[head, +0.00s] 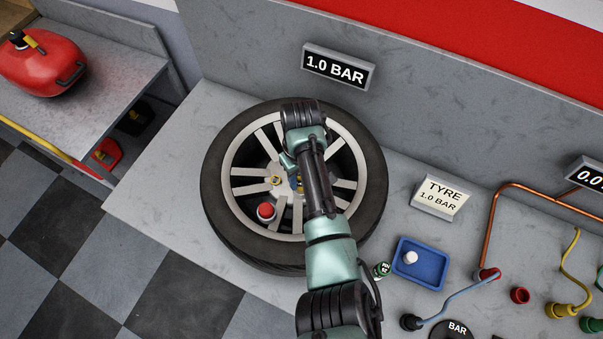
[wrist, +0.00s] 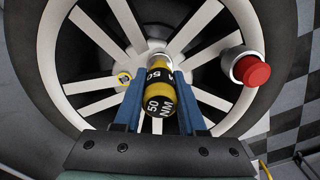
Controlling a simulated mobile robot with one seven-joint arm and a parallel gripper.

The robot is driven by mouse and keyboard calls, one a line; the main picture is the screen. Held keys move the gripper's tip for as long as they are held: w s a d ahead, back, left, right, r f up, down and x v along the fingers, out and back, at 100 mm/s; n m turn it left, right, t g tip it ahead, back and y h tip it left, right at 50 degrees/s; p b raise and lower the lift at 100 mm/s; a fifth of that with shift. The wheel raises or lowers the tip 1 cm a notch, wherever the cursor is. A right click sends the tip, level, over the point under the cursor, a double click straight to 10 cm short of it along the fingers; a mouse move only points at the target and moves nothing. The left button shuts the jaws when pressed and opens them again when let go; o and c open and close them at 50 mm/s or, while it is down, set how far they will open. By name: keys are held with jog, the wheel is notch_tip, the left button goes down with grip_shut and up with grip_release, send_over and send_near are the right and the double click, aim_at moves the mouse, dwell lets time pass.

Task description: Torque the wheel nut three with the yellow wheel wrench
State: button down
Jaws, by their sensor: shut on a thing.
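The wheel (head: 236,240) lies flat on the grey bench, a black tyre around a silver spoked rim; it fills the wrist view (wrist: 95,85). My gripper (head: 297,181) is over the hub, mostly hidden by my arm in the head view. In the wrist view my gripper's blue fingers (wrist: 158,95) are shut on the yellow wheel wrench (wrist: 157,104), marked 50 NM. The wrench's far end is at a silver round part near the hub; I cannot tell whether it sits on a nut.
A red-topped silver cylinder (head: 266,211) stands on the rim, close to my gripper. A blue tray (head: 420,274) with a white piece, a TYRE 1.0 BAR sign (head: 440,197) and hoses lie right. A red can (head: 42,66) stands on the left bench.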

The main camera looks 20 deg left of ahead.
jog(key=shift+m+p, duration=0.35)
jog(key=shift+m, duration=0.85)
jog(key=shift+m+p, duration=0.35)
jog(key=shift+m, duration=0.85)
jog(key=n, duration=0.4)
jog(key=shift+n, duration=0.4)
jog(key=shift+w+n, duration=0.1)
jog(key=shift+n, duration=2.2)
jog(key=shift+p, duration=0.3)
